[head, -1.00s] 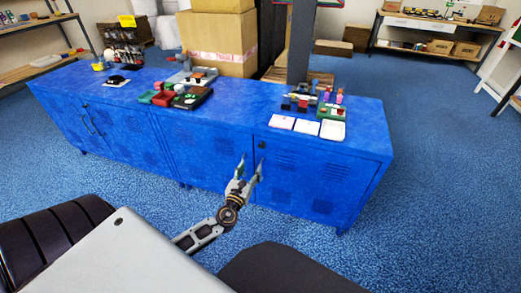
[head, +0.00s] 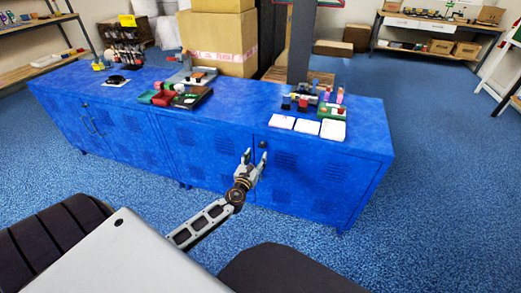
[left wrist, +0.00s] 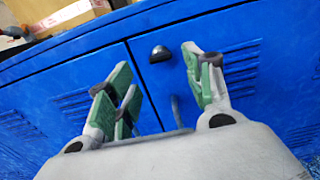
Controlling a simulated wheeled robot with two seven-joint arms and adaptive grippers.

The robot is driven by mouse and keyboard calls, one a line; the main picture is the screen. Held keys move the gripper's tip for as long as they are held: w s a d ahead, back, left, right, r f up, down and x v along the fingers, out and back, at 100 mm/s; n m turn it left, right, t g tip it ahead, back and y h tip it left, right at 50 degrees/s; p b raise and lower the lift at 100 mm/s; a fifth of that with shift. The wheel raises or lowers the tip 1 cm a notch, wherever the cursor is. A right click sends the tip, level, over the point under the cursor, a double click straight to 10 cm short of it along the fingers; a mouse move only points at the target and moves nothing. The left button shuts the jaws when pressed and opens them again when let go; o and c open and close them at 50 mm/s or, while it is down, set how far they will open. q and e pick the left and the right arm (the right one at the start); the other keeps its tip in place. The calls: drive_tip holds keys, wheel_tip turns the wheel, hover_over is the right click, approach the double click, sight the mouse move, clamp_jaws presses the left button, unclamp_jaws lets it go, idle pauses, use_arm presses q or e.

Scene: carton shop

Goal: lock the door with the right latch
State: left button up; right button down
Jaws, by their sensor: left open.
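The right latch is a small dark knob (head: 263,144) near the top of a blue door (head: 315,180) in the right half of the cabinet row. In the left wrist view the latch (left wrist: 159,53) sits just right of the door seam, beyond and between the spread fingers. The door looks closed. My left gripper (head: 255,156) is open and empty in front of the door, just below the latch, and appears apart from it. In the left wrist view its green-padded fingers (left wrist: 156,63) flank the seam. A grey handle (left wrist: 177,110) shows below the latch, partly hidden by the gripper. My right gripper is out of view.
The blue cabinet top (head: 225,120) holds white cards (head: 333,130), small coloured items and a dark tray (head: 192,97). A large carton (head: 220,42) and a dark post (head: 300,40) stand behind. Blue floor (head: 430,180) is free to the right.

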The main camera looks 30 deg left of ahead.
use_arm(q)
drive_tip(key=shift+b+x, duration=0.35)
drive_tip(key=shift+x, duration=2.55)
drive_tip(key=shift+w, duration=0.1)
clamp_jaws()
